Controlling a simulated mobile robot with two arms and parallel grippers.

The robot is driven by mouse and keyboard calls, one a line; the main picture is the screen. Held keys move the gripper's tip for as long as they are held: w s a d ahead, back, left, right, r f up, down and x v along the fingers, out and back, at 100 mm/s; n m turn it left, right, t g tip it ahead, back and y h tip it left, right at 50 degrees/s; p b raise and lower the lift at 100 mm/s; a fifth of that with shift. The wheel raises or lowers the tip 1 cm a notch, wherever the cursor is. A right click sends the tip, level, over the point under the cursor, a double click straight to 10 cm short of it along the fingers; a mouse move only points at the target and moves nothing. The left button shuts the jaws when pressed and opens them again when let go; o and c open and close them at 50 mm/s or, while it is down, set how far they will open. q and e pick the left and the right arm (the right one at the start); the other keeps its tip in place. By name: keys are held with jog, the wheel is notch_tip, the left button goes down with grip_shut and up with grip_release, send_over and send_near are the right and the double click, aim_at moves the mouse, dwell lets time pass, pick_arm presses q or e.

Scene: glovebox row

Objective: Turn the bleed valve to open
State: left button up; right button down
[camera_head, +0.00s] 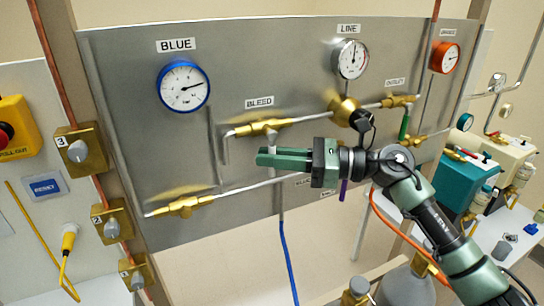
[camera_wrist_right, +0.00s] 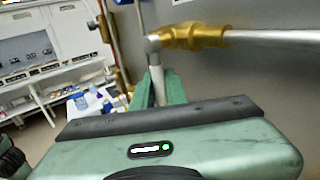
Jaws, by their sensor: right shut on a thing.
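The bleed valve (camera_head: 263,127) is a brass fitting on a silver pipe, under the BLEED label (camera_head: 260,103) on the grey panel. Its brass body shows large in the right wrist view (camera_wrist_right: 195,37). A light grey handle (camera_head: 271,138) points down from it, also visible in the wrist view (camera_wrist_right: 157,78). My right gripper (camera_head: 268,157) reaches in from the right, just below the valve. Its green fingers (camera_wrist_right: 158,92) are shut on this handle, one on each side. They hide the handle's lower end. My left gripper is not in view.
Above are the BLUE gauge (camera_head: 184,87), the LINE gauge (camera_head: 350,59) and an orange-rimmed gauge (camera_head: 445,57). A brass regulator (camera_head: 345,110) sits right of the bleed valve. Another brass valve (camera_head: 183,205) is lower left. A blue hose (camera_head: 287,262) hangs below the panel.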

jog(key=shift+d+r, duration=0.1)
jog(key=shift+w+d+r+n+h+b, duration=0.2)
jog(key=shift+d+n+h, duration=0.25)
jog(key=shift+h, duration=0.5)
jog(key=shift+w+d+r+n+h+b, duration=0.1)
jog(key=shift+w+d+n+h+b, duration=0.15)
jog(key=shift+n+h, duration=0.55)
jog(key=shift+w+d+r+n+h+b, duration=0.2)
jog(key=shift+d+h, duration=0.25)
jog(key=shift+h, duration=0.7)
jog(key=shift+s, duration=0.1)
jog(key=c, duration=1.4)
grip_release()
jog(key=shift+f, duration=0.1)
jog(key=shift+c, duration=0.2)
